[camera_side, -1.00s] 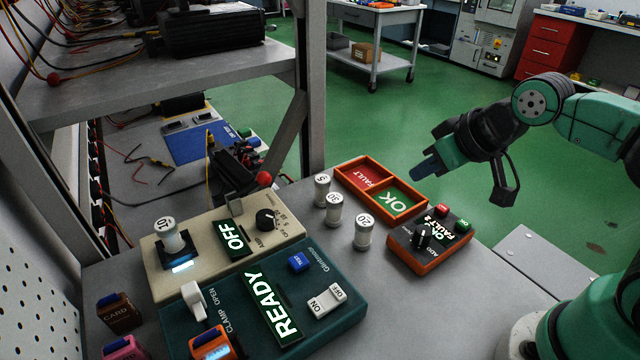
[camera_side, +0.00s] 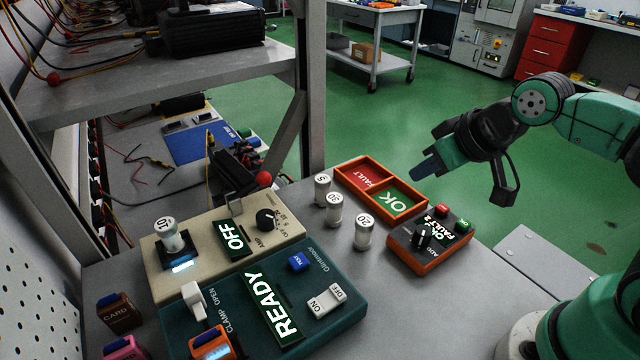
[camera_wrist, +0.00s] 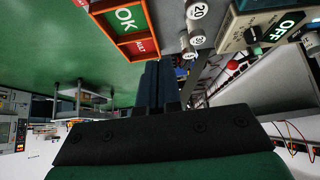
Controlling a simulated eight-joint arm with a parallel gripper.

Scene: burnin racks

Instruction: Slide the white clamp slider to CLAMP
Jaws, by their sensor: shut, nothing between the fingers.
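The white clamp slider (camera_side: 193,298) sits on the dark teal box (camera_side: 345,318) in the side view, at the OPEN end of its track. The words CLAMP and OPEN are printed beside it. The box's display (camera_side: 275,312) reads READY. My gripper (camera_side: 424,171) is up in the air at the right, beyond the orange tray and well away from the slider. Its blue fingers are closed together and empty. They also show in the wrist view (camera_wrist: 158,85). The slider is not visible in the wrist view.
A beige box (camera_side: 205,235) with an OFF display stands behind the teal box, with a cylinder labelled 10 on it. Three white cylinders (camera_side: 335,210) stand on the bench. An orange tray (camera_side: 427,208) and an orange-edged box (camera_side: 420,262) lie right. Card holders (camera_side: 118,312) stand front left.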

